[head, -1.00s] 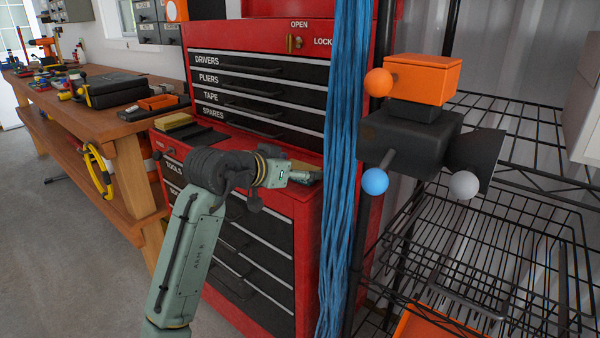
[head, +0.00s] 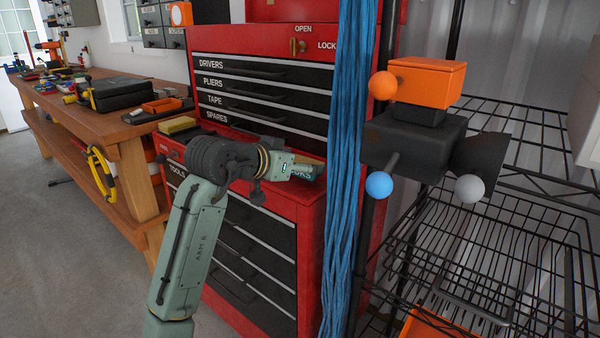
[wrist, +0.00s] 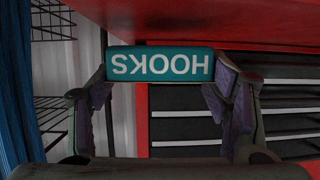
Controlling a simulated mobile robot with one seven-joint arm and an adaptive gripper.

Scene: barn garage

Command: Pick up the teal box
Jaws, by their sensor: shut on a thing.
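The teal box (wrist: 160,64), labelled HOOKS, sits between the two fingers of my gripper (wrist: 160,90) in the wrist view, its lettering upside down. The fingers are shut on its two ends. In the head view my gripper (head: 312,170) is over the ledge of the red tool chest, and part of the teal box (head: 306,172) shows at its tip. Most of the box is hidden there by the gripper. I cannot tell whether the box still touches the ledge.
The red tool chest (head: 290,205) has black drawers. A bundle of blue cables (head: 345,190) hangs just right of my gripper. Black wire shelving (head: 520,220) stands further right. A wooden workbench (head: 105,120) with tools is at the left. A yellow-topped block (head: 178,125) lies on the chest ledge.

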